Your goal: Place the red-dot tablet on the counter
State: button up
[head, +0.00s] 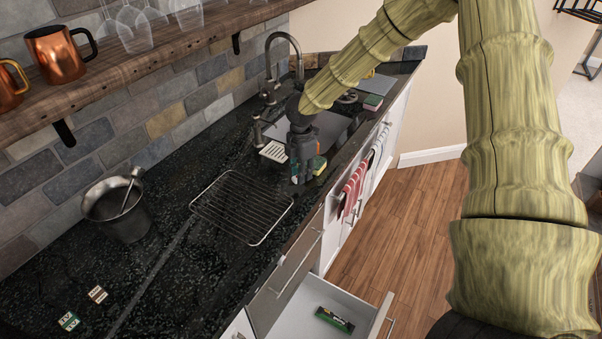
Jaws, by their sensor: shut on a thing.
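My gripper (300,176) points down over the dark counter (165,250), by the near edge of the sink. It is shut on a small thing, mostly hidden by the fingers. I cannot make out a red dot or tell whether this is the red-dot tablet. A green and yellow block (319,166) shows right beside the fingers; I cannot tell whether the gripper touches it. The gap between the fingertips and the counter is unclear.
A wire rack (241,207) lies left of my gripper, with a metal bucket (120,210) behind. Two small boxes (97,294) (68,321) lie front left. An open drawer (300,310) holds a green package (335,319). A faucet (297,62) stands at the sink (330,125). Red towels (353,188) hang in front.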

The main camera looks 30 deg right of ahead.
jog(key=shift+w+d+p, duration=0.2)
jog(key=shift+w+p, duration=0.1)
jog(key=shift+w, duration=0.35)
jog(key=shift+w+f+p, duration=0.1)
jog(key=shift+f+p, duration=0.85)
jog(key=shift+f, duration=0.9)
jog(key=shift+f, duration=0.15)
jog(key=o, duration=0.8)
jog(key=shift+c, duration=0.2)
jog(key=shift+r, duration=0.25)
notch_tip(320, 180, up, 12)
jog(key=b, duration=0.3)
jog(key=shift+b, duration=0.35)
